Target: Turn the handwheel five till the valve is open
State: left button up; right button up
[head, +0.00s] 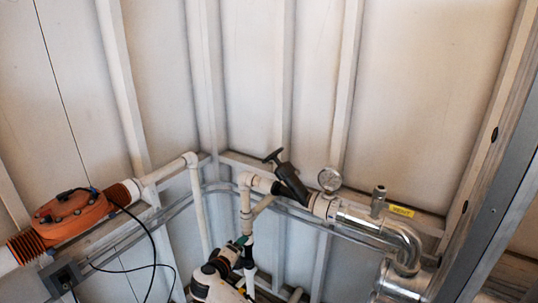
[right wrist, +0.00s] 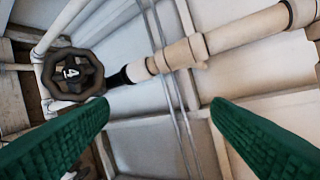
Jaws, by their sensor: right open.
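A dark round handwheel (right wrist: 74,74) with a white number that looks like 4 is at the upper left of the right wrist view. It sits by a black stem at the end of a pale pipe. No number 5 is readable in either view. In the head view a dark valve handle (head: 273,156) stands on a black slanted valve body (head: 291,181); no number shows on it. My right gripper (right wrist: 161,101) is open and empty, its green fingers wide apart. The handwheel lies beyond the left finger's tip. In the head view this gripper (head: 242,241) is low in the middle. My left gripper is not in view.
Pale pipes (head: 196,210) run along the ribbed wall, close to my right gripper. An orange housing (head: 75,217) with black cables is at the left. A round gauge (head: 330,179) and a shiny metal pipe (head: 408,245) are at the right.

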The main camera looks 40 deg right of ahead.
notch_tip(320, 180, up, 16)
jog(key=w+d+m+g+h, duration=0.1)
jog(key=d+m+h, duration=0.1)
jog(key=m+h, duration=0.2)
jog(key=m+g+h, duration=0.2)
jog(key=m+g, duration=0.1)
jog(key=m, duration=0.2)
send_near(268, 159)
jog(key=w+d, duration=0.1)
jog(key=d, duration=0.1)
jog(key=d+p, duration=0.1)
jog(key=d, duration=0.2)
jog(key=w+d+p, duration=0.1)
jog(key=d, duration=0.3)
jog(key=d+p, duration=0.1)
jog(key=d, duration=0.2)
jog(key=shift+w+d+f+p, duration=0.2)
jog(key=shift+w+f+p, duration=0.15)
jog(key=shift+f+p, duration=0.05)
jog(key=shift+w+d+f, duration=0.1)
jog(key=shift+d+f, duration=0.05)
jog(key=shift+d, duration=0.35)
jog(key=c, duration=0.6)
